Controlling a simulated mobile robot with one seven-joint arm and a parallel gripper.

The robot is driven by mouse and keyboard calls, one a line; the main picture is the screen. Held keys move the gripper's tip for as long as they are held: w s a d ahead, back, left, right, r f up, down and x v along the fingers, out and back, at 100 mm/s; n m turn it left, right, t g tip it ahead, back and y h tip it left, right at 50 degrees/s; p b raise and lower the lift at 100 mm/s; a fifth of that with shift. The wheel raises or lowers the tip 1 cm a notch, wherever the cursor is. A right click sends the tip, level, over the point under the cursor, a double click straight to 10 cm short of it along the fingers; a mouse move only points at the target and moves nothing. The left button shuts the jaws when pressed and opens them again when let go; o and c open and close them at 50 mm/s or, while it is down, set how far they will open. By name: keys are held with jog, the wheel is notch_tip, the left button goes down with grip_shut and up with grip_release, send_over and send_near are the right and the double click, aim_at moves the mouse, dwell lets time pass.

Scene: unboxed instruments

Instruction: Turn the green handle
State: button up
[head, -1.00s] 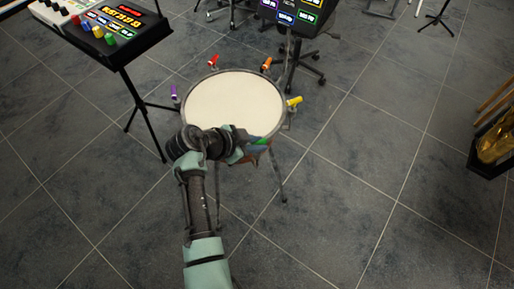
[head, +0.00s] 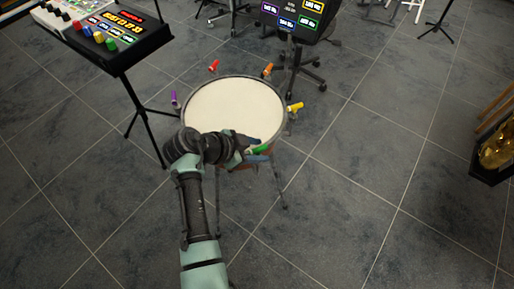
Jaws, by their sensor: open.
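The green handle (head: 261,149) sticks out from the near right rim of a round drum with a pale head (head: 233,108). My gripper (head: 254,147) is right at the green handle, at the drum's near edge. Its fingers are small and partly hidden by my wrist. It is open, with the handle at or between its fingertips; I cannot tell whether they touch.
Other handles ring the drum: yellow (head: 295,106), orange (head: 267,70), red (head: 213,66) and purple (head: 174,98). A control board on a stand (head: 110,35) is at the upper left. A dark panel (head: 294,18) and wheeled chair stand behind.

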jog(key=v, duration=1.3)
